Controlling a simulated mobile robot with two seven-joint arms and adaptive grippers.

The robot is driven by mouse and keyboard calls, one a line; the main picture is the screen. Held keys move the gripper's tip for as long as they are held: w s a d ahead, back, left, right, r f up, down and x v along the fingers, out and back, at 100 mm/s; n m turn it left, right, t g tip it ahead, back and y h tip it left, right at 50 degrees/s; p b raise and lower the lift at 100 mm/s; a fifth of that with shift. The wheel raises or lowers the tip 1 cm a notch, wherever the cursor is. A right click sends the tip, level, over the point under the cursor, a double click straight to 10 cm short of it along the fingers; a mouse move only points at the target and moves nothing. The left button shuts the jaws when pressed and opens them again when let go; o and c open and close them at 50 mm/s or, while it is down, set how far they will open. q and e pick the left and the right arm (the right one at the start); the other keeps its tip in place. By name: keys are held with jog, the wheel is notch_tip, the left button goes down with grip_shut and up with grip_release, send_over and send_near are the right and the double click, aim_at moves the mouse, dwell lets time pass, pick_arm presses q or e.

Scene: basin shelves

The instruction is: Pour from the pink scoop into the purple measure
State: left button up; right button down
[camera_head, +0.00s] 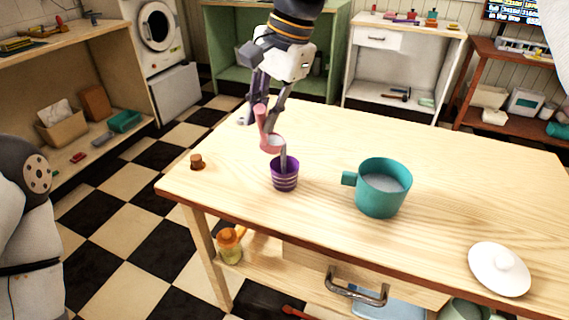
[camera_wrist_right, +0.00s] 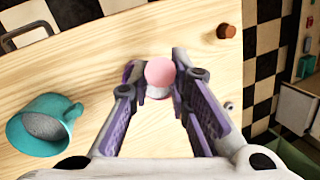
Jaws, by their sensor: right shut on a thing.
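The pink scoop (camera_head: 262,122) is in my right gripper (camera_head: 262,108), tilted, with its bowl low on the right. A pale stream runs from the bowl down into the purple measure (camera_head: 285,179), which stands upright on the table just below. The scoop's bowl is above the measure's rim and apart from it. In the right wrist view the round pink end of the scoop's handle (camera_wrist_right: 159,71) shows between my fingers (camera_wrist_right: 160,88), and the measure is mostly hidden behind it. My left gripper is out of view.
A teal mug-like vessel (camera_head: 379,204) with pale contents stands to the right on the table (camera_head: 470,180). A white lid (camera_head: 499,272) lies near the right front. A small brown stopper (camera_head: 197,161) stands at the left edge.

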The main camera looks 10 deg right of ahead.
jog(key=shift+s+d+r+t+y, duration=0.15)
jog(key=shift+d+y, duration=0.4)
jog(key=shift+y, duration=0.05)
jog(key=shift+s+d+r+t+y, duration=0.1)
jog(key=shift+s+d+t+y, duration=0.05)
jog(key=shift+d+y, duration=0.45)
dwell(2.2)
jog(key=shift+s+d+f+t+y, duration=0.1)
jog(key=shift+s+d+t+y, duration=0.15)
jog(key=shift+d+y, duration=0.5)
jog(key=shift+s+d+t+y, duration=0.2)
jog(key=shift+d+t+y, duration=0.05)
jog(key=shift+d+y, duration=0.45)
dwell(3.1)
